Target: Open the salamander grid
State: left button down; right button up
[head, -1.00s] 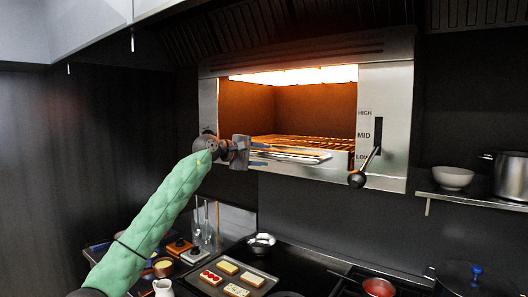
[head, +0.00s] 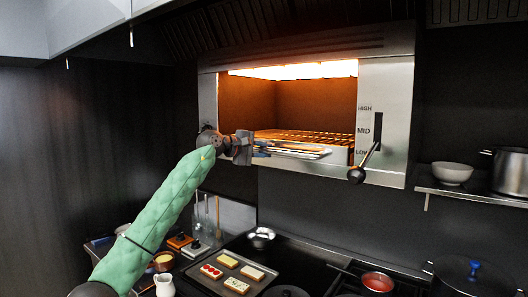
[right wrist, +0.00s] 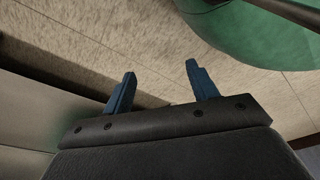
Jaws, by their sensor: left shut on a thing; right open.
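The salamander (head: 385,85) is a steel wall grill with a glowing orange cavity. Its wire grid (head: 305,136) sits in the opening, and a metal front part (head: 300,150) juts a little past the lower front edge. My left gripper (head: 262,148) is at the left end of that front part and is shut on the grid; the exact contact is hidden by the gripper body. The salamander's lever with a black ball knob (head: 356,175) hangs on the right panel beside HIGH, MID and LOW marks. My right gripper (right wrist: 160,90) is open and empty in the right wrist view, above a tiled floor.
Below are a tray of toasts (head: 233,274), a small metal bowl (head: 261,237), a red-filled pan (head: 377,282) and a lidded pot (head: 468,277). Space directly before the grill looks clear.

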pick_arm(q)
jog(key=shift+s+a+f+b, duration=0.2)
jog(key=shift+s+b, duration=0.05)
jog(key=shift+b, duration=0.1)
pick_arm(e)
jog(key=w+a+r+b, duration=0.4)
jog(key=w+r+b, duration=0.1)
jog(key=r, duration=0.5)
jog(key=w+a+r+b, duration=0.3)
jog(key=w+r+b, duration=0.25)
jog(key=r, duration=0.45)
pick_arm(q)
jog(key=s+a+b, duration=0.2)
jog(key=s+a, duration=0.4)
jog(key=s, duration=0.3)
jog(key=s+a+b, duration=0.3)
jog(key=s+a, duration=0.4)
jog(key=s, duration=0.2)
jog(key=shift+s+a+r, duration=0.15)
jog(key=shift+s+a, duration=0.1)
jog(key=shift+s, duration=0.15)
pick_arm(e)
notch_tip(320, 180, up, 23)
jog(key=a+y, duration=0.1)
jog(key=shift+s+a, duration=0.15)
jog(key=shift+s, duration=0.2)
jog(key=shift+f, duration=0.1)
